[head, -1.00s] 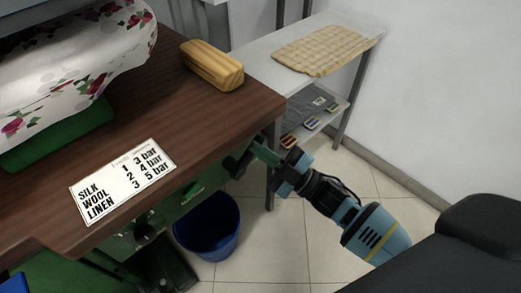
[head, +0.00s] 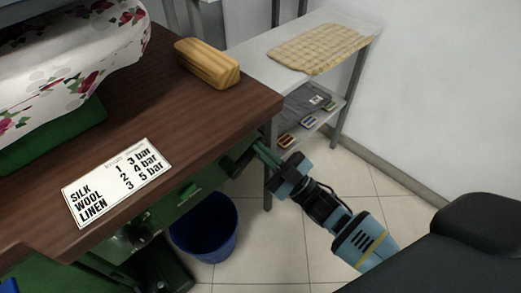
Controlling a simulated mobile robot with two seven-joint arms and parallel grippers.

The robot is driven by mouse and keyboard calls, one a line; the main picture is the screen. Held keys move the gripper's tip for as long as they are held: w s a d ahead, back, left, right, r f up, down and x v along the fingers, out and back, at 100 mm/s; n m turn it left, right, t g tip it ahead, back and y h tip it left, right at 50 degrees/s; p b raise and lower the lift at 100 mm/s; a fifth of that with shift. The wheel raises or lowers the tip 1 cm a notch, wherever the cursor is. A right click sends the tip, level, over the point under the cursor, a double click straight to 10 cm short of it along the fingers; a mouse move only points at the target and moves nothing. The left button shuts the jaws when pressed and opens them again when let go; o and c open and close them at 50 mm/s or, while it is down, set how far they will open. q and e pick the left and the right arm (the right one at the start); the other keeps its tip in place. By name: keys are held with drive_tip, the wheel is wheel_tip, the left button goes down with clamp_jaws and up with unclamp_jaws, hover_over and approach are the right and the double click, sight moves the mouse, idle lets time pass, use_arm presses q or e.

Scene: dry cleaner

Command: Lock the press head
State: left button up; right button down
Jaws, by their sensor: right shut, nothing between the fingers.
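The press has a dark wooden top (head: 200,115) over a green body (head: 188,198). A floral-covered pad (head: 80,60) sits on a green base (head: 60,135) at the upper left. The press head cannot be made out clearly; only a grey edge shows at the top left corner. My right gripper (head: 266,154) is shut and empty. Its fingertips are by a dark green part (head: 240,160) under the right end of the wooden top. Whether they touch it I cannot tell. My left gripper is out of view.
A wood-coloured block (head: 207,64) and a card (head: 118,182) with silk, wool and linen pressures lie on the top. A blue bucket (head: 205,228) stands on the floor below. A shelf table (head: 270,50) with a folded beige cloth (head: 320,48) stands behind my right arm.

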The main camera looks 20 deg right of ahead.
wheel_tip(320, 180, down, 8)
drive_tip(key=m+t+h, duration=0.2)
drive_tip(key=m+h, duration=1.1)
drive_tip(key=m, duration=0.7)
drive_tip(key=shift+r, duration=0.2)
drive_tip(key=shift+a, duration=0.1)
